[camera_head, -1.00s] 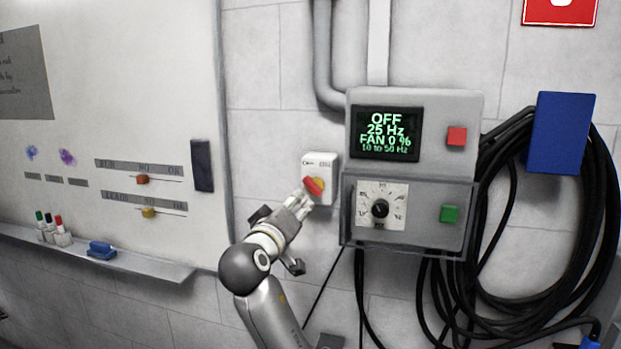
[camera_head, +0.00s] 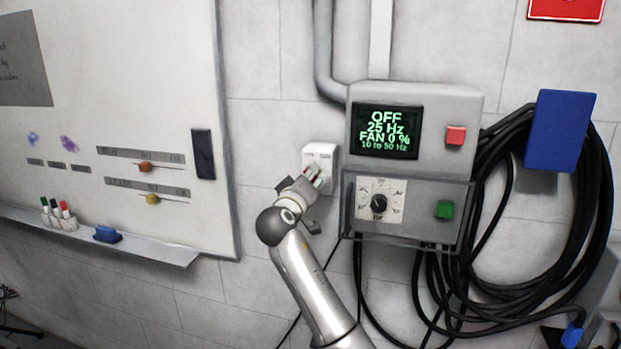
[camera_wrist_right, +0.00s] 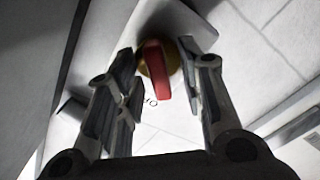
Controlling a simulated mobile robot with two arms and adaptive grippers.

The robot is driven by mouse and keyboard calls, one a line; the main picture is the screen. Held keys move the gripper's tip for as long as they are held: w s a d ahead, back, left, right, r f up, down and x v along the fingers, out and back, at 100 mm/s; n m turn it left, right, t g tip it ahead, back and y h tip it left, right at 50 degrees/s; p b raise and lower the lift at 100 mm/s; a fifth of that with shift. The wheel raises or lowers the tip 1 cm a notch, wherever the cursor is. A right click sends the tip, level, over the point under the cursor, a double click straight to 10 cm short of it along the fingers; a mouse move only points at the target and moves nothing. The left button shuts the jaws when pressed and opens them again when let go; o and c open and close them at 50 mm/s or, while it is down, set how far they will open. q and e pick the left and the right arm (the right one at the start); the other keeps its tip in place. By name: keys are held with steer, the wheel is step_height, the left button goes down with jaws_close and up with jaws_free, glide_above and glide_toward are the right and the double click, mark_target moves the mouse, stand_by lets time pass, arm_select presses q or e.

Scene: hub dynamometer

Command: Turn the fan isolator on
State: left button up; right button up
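The fan isolator (camera_head: 320,152) is a small white box on the wall, left of the control box. In the head view my right gripper (camera_head: 314,180) is in front of it and hides most of its knob. In the right wrist view the isolator's red handle (camera_wrist_right: 157,75) sits on a yellow disc (camera_wrist_right: 160,62). My right gripper (camera_wrist_right: 158,50) is open, with one finger on each side of the handle and gaps visible. The handle looks slightly tilted from the fingers' axis. My left gripper is not in view.
Close on the right is the grey control box (camera_head: 422,100), its screen (camera_head: 386,131) reading OFF, 25 Hz, FAN 0 %. It carries a red button (camera_head: 455,135), a green button (camera_head: 445,209) and a dial (camera_head: 379,204). A whiteboard (camera_head: 120,90) is on the left; black cables hang right.

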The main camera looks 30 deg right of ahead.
steer(key=shift+c, duration=0.4)
jaws_close()
